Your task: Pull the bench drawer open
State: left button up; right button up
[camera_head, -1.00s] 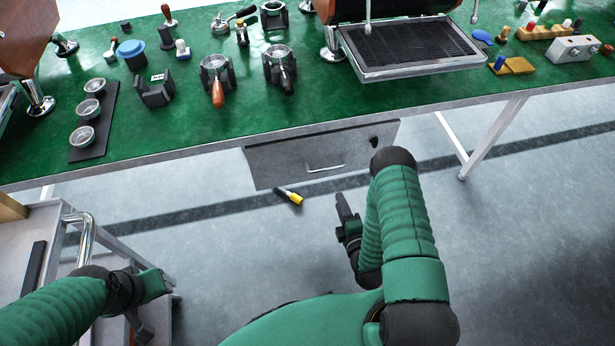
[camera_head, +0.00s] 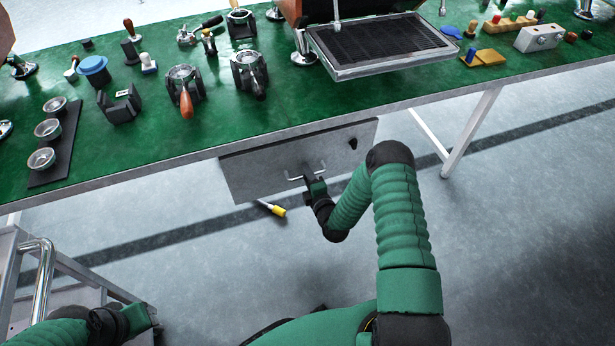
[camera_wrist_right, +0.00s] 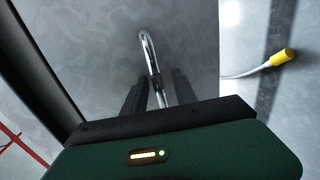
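The grey bench drawer (camera_head: 250,170) hangs under the green-topped bench, and its front sits close under the bench edge. Its bright bar handle (camera_head: 294,179) is partly hidden by my right gripper (camera_head: 309,178), which is at the handle. In the right wrist view the handle (camera_wrist_right: 152,58) runs down between the two dark fingers of my right gripper (camera_wrist_right: 159,92). The fingers stand apart with a gap around the bar; any contact is hard to see. My left gripper (camera_head: 145,318) is low at the left, away from the drawer, and its fingers are unclear.
A yellow-ended tool (camera_head: 276,210) lies below the drawer; its yellow end shows in the wrist view (camera_wrist_right: 282,57). A metal cart (camera_head: 50,270) stands at the left. A bench leg (camera_head: 472,135) is right of the drawer. The floor before the drawer is otherwise clear.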

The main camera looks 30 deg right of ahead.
grip_shut()
jog(key=shift+s+f, duration=0.1)
jog(key=shift+s, duration=0.05)
dwell(1.2)
